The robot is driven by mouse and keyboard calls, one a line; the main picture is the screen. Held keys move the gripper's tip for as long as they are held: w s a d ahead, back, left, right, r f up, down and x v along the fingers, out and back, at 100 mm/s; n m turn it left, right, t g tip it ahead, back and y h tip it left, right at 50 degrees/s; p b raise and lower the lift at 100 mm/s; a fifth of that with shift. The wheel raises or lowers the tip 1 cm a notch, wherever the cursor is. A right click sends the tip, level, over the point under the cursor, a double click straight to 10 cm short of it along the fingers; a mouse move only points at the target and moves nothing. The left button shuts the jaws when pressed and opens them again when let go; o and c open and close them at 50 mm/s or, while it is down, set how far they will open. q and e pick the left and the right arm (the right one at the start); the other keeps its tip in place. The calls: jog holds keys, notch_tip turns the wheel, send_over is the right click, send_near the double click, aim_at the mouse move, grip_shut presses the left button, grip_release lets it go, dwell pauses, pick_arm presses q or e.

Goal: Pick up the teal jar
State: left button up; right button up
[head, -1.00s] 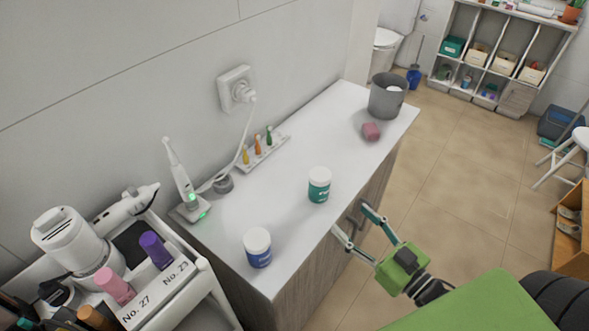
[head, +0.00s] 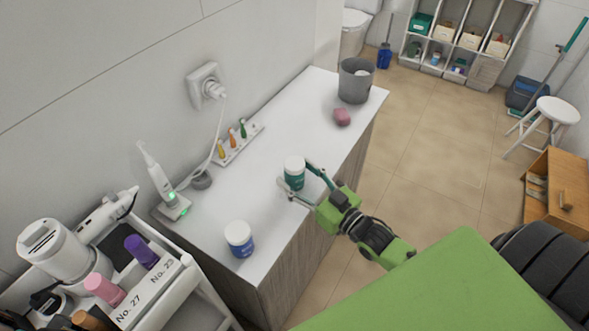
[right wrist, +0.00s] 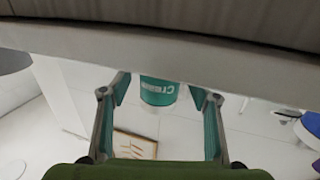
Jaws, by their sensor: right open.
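The teal jar (head: 294,177) has a white lid and stands upright on the white cabinet top (head: 305,130). My right gripper (head: 297,180) is open, with one finger on each side of the jar in the head view. In the right wrist view the jar (right wrist: 158,92) appears between the two open fingers (right wrist: 160,105), with a gap on each side. My left gripper is not in view.
A blue jar with a white lid (head: 239,239) stands nearer on the cabinet top. A cosmetics cart (head: 185,275) stands at the left.

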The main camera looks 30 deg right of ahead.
jog(key=shift+x, duration=0.85)
jog(key=shift+s+f, duration=0.1)
jog(key=shift+c, duration=0.8)
jog(key=c, duration=1.1)
jog(key=shift+c, duration=0.2)
jog(key=shift+r, duration=0.6)
jog(key=s+r, duration=0.1)
jog(key=r, duration=0.1)
jog(key=s+r, duration=0.3)
jog(key=r, duration=0.2)
jog(key=shift+s+a+r, duration=0.1)
jog(key=shift+s+a, duration=0.1)
jog(key=shift+s, duration=0.1)
jog(key=s+r+b, duration=0.2)
jog(key=s+r, duration=0.2)
jog(key=s, duration=0.5)
jog(key=shift+s+a+r, duration=0.2)
jog(key=shift+a+r, duration=0.15)
jog(key=shift+f, duration=0.1)
